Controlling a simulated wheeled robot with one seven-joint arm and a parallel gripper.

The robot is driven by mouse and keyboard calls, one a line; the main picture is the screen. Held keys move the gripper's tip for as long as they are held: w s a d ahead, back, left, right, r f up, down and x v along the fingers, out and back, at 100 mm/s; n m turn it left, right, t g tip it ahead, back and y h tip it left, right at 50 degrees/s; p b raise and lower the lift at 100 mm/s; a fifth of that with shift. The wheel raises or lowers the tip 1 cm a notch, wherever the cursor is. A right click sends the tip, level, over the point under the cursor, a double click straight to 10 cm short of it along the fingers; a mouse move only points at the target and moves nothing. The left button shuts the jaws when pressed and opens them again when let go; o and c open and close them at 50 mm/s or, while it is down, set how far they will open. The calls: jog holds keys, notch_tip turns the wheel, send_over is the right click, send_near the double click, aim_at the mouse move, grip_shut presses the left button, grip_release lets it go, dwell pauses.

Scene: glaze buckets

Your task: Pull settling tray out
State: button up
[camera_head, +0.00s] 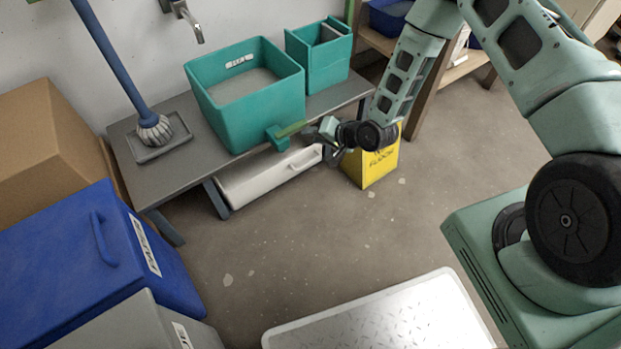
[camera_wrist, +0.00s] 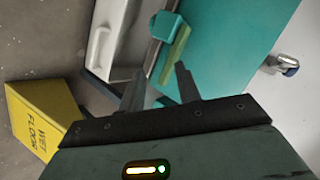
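The white tray (camera_head: 270,178), which looks like the settling tray, lies low under the grey bench. A handle (camera_head: 305,161) is on its front face. In the wrist view the tray (camera_wrist: 104,38) is at the upper left. My gripper (camera_head: 313,136) is by the bench's front edge, above the tray's right end. In the wrist view my gripper's fingers (camera_wrist: 160,72) are apart with nothing seen between them. Their tips are near a green bar on the teal tub's spout (camera_wrist: 168,27); I cannot tell whether they touch it.
The large teal tub (camera_head: 240,110) and a smaller teal bin (camera_head: 325,72) stand on the bench (camera_head: 165,178). A yellow wet-floor block (camera_head: 372,166) stands right of the tray. Blue and grey bins fill the lower left. The floor (camera_head: 290,240) in front is clear up to a metal plate (camera_head: 380,320).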

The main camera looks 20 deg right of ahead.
jog(key=s+d+f+m+t+h+b, duration=0.1)
jog(key=s+d+f+m+t+b, duration=0.15)
jog(key=f, duration=0.55)
jog(key=s+d+f+m+t+b, duration=0.2)
jog(key=f+m+b, duration=0.15)
jog(key=f, duration=0.35)
jog(key=s+d+f+m+t+h+b, duration=0.1)
jog(key=s+d+f+m+t+b, duration=0.2)
jog(key=f, duration=0.5)
jog(key=w+a+f+b, duration=0.1)
jog(key=w+a+b, duration=0.1)
jog(key=w, duration=0.3)
jog(key=w+a+f+g+b, duration=0.1)
jog(key=w+a+b, duration=0.1)
jog(key=w+b, duration=0.2)
jog(key=w+a+f+b, duration=0.1)
jog(key=w+a+b, duration=0.1)
jog(key=w, duration=0.6)
jog(key=shift+f+b, duration=0.25)
jog(key=shift+b, duration=0.45)
jog(key=shift+w+g, duration=0.1)
jog(key=shift+g, duration=0.15)
grip_shut()
